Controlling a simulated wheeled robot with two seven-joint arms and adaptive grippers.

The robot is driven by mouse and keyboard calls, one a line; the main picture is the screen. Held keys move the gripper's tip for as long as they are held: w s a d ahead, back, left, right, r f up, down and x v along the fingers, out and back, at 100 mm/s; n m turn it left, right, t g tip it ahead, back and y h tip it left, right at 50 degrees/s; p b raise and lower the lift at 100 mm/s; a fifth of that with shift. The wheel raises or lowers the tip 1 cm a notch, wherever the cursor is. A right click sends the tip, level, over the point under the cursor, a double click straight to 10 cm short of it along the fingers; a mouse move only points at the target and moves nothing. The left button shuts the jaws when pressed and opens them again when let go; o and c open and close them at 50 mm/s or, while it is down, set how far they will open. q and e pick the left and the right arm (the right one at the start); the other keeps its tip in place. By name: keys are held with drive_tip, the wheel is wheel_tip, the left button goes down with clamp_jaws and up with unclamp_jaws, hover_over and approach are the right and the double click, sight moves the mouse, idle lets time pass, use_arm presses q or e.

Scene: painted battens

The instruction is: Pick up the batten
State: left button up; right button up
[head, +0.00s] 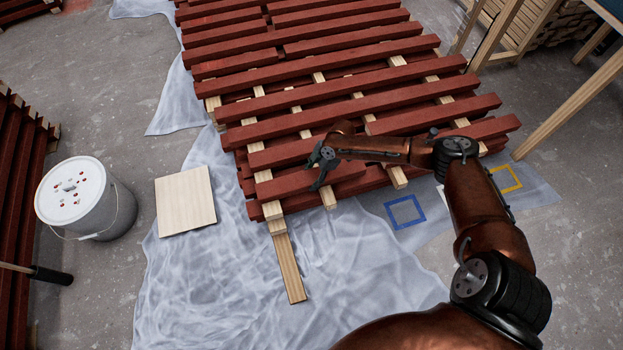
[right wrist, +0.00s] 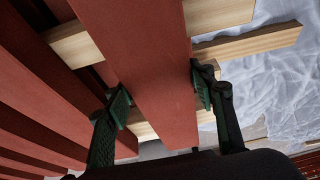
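Red battens (head: 355,106) lie in rows on pale wooden strips, stacked on a sheeted floor. My right gripper (head: 318,170) is at the front row of the stack. In the right wrist view, the right gripper (right wrist: 163,98) has one finger on each side of a red batten (right wrist: 150,60), and both pads appear to lie against its sides. The batten crosses pale strips (right wrist: 225,15). Whether it is lifted off them is hard to tell. My left gripper is not in view.
A pale strip (head: 288,270) sticks out in front of the stack. A white lidded bucket (head: 90,205) and a pale square board (head: 185,200) stand and lie at left. A blue taped square (head: 388,214) marks the sheet at right. The wrinkled sheet (head: 215,285) in front is mostly clear.

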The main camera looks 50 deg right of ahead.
drive_tip(key=c, duration=1.1)
drive_tip(key=shift+c, duration=0.7)
drive_tip(key=shift+r, duration=0.15)
